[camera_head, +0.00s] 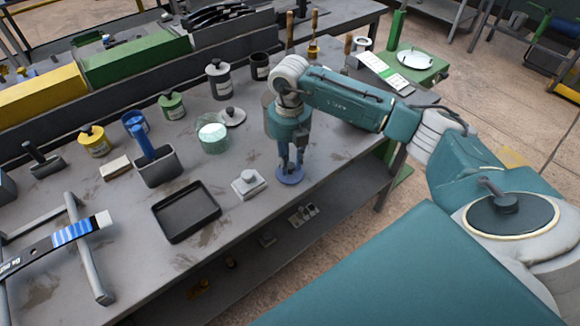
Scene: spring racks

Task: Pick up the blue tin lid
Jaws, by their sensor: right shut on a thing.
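The blue tin lid (287,180) is a flat round disc near the front edge of the workbench. My right gripper (290,168) points straight down over it. Its fingers are shut on the middle of the lid, and they hide the part they grip. The lid looks level; I cannot tell whether it touches the bench or is just above it. A blue tin (134,119) stands further left on the bench. My left gripper is not in view.
A grey block with a knob (249,184) sits close left of the lid. A black tray (186,213), a green glass jar (213,137) and a grey lid (232,116) are also near. Yellow (94,140) and green (172,105) tins stand further back.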

